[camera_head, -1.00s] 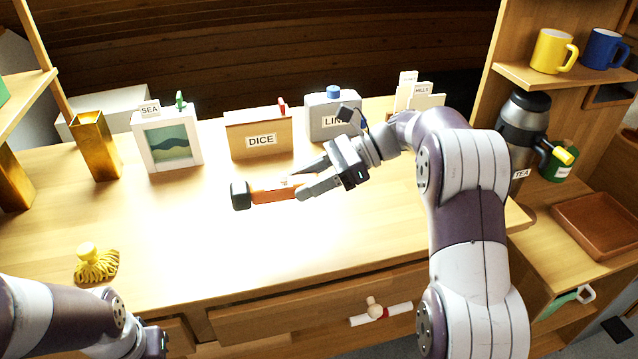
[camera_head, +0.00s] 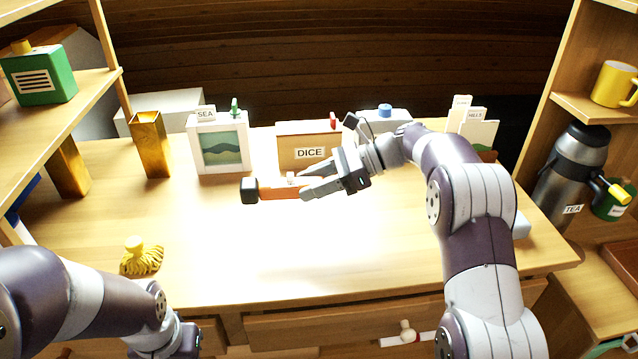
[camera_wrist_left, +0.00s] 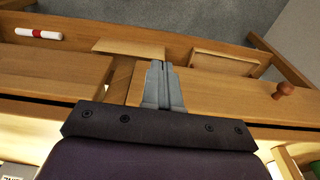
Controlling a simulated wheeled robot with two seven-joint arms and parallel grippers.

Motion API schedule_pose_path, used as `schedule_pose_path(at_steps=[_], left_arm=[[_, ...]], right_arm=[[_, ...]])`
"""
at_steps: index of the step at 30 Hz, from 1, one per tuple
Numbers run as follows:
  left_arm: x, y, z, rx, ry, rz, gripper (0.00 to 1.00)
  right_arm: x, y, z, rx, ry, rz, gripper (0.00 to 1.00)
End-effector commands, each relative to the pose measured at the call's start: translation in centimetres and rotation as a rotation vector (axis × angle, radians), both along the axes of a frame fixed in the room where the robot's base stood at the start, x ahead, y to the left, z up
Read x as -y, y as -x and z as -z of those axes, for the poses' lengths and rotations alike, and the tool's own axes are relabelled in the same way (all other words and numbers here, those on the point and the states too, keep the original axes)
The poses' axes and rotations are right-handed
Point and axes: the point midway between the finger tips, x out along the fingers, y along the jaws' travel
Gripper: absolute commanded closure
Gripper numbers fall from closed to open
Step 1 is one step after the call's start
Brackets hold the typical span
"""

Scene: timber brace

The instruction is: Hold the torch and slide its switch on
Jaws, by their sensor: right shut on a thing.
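The torch has an orange body (camera_head: 280,193) and a black head (camera_head: 249,190) that points left. It is held roughly level above the desk. My right gripper (camera_head: 305,187) is shut on the body's right end, with its fingers hiding that part. A small pale spot (camera_head: 291,176) shows on top of the body by the fingers; I cannot tell whether it is the switch or its position. My left gripper is low at the front, mostly out of the head view; in the left wrist view its fingers (camera_wrist_left: 160,75) are together and empty, apart from the torch.
Along the desk's back stand a gold vase (camera_head: 150,145), a SEA picture frame (camera_head: 220,148), a DICE box (camera_head: 308,138) and a grey box (camera_head: 388,122). A yellow tasselled thing (camera_head: 141,258) lies front left. The desk's bright middle (camera_head: 300,245) is clear. Shelves flank both sides.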

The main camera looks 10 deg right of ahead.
Motion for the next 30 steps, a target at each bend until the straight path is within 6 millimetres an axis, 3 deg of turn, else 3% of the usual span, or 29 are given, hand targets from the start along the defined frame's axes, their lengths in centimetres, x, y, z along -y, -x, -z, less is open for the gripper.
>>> schedule_pose_path(at_steps=[8, 30], left_arm=[[0.0, 0.0, 0.6, 0.0, 0.0, 0.0, 1.0], [0.0, 0.0, 6.6, 0.0, 0.0, 0.0, 1.0]], right_arm=[[0.0, 0.0, 0.6, 0.001, -0.001, 0.0, 0.93], [0.0, 0.0, 6.8, 0.001, 0.0, 0.001, 0.93]])
